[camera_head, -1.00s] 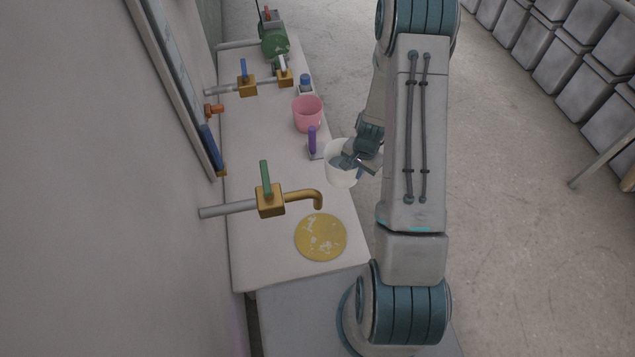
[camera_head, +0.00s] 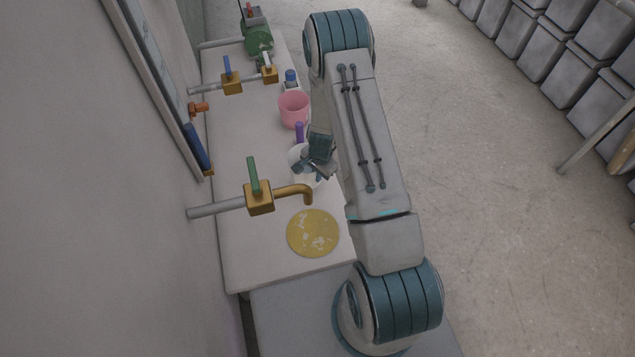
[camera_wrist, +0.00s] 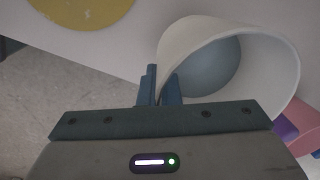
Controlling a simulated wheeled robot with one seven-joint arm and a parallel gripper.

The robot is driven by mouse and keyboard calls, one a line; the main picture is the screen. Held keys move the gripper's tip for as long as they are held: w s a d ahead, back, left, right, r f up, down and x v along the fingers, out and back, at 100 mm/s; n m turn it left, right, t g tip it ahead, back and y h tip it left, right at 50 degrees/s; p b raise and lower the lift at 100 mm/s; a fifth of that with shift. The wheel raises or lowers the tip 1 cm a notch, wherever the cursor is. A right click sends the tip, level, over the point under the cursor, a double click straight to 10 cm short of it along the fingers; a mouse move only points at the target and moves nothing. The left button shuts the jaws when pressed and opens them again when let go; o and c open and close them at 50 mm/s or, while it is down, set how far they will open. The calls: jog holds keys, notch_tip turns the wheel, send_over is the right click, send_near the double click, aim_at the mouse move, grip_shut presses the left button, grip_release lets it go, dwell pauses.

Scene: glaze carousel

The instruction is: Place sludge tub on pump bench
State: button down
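My gripper (camera_head: 318,168) is shut on the wall of a white tub (camera_head: 297,155), which I take to be the sludge tub. In the wrist view the tub (camera_wrist: 272,45) is tilted, its open mouth showing a grey-blue inside, and the fingers (camera_wrist: 160,88) pinch its rim. The pump bench (camera_head: 240,140) is the long pale bench along the wall, with a green pump (camera_head: 258,40) at its far end. The tub is over the bench's right side; its base is hidden, so I cannot tell whether it touches.
A pink tub (camera_head: 294,108) and a purple upright handle (camera_head: 299,132) stand just beyond the white tub. A yellow disc (camera_head: 313,233) lies nearer, beside a brass tap (camera_head: 260,198) with a green lever. The bench's left middle is clear.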

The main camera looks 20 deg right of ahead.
jog(key=shift+f+b, duration=0.65)
jog(key=shift+f, duration=1.3)
jog(key=shift+f, duration=0.15)
jog(key=c, duration=1.6)
grip_release()
jog(key=shift+c, duration=0.2)
